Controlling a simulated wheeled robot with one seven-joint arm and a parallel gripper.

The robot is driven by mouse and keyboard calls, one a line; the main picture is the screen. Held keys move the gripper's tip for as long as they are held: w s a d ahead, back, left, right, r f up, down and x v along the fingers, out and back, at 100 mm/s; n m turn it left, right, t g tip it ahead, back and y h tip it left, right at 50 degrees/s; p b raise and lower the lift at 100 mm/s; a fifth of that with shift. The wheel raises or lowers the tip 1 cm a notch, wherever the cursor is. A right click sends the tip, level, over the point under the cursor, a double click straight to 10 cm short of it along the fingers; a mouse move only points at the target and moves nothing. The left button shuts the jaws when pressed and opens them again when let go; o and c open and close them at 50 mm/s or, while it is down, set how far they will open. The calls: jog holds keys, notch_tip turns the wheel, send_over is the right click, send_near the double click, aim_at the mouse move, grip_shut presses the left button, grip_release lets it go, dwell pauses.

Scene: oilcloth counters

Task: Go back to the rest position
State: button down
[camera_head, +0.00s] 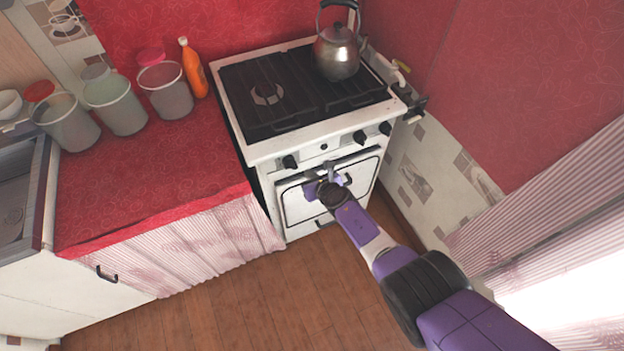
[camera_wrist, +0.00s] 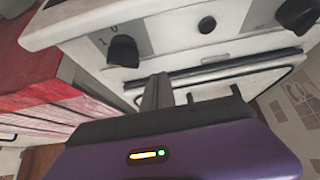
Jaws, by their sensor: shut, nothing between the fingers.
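My purple and grey gripper (camera_head: 328,172) is in front of the upper part of the white stove's oven door (camera_head: 300,208) in the head view. Its fingers are shut together and hold nothing. In the wrist view the shut fingers (camera_wrist: 157,92) point toward the stove front, below the knobs. The oven door looks closed. A dark handle piece (camera_head: 348,180) shows just right of the gripper, which hides part of the door. I cannot tell whether the fingers touch the door or handle.
A metal kettle (camera_head: 338,54) stands on the stove's back right. Clear containers (camera_head: 166,90) and an orange bottle (camera_head: 194,68) stand on the red counter (camera_head: 150,190) at left. A wall with a striped curtain (camera_head: 550,220) is at right. The wooden floor (camera_head: 250,305) is clear.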

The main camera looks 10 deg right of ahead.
jog(key=shift+w+r, duration=0.1)
jog(key=shift+r, duration=0.25)
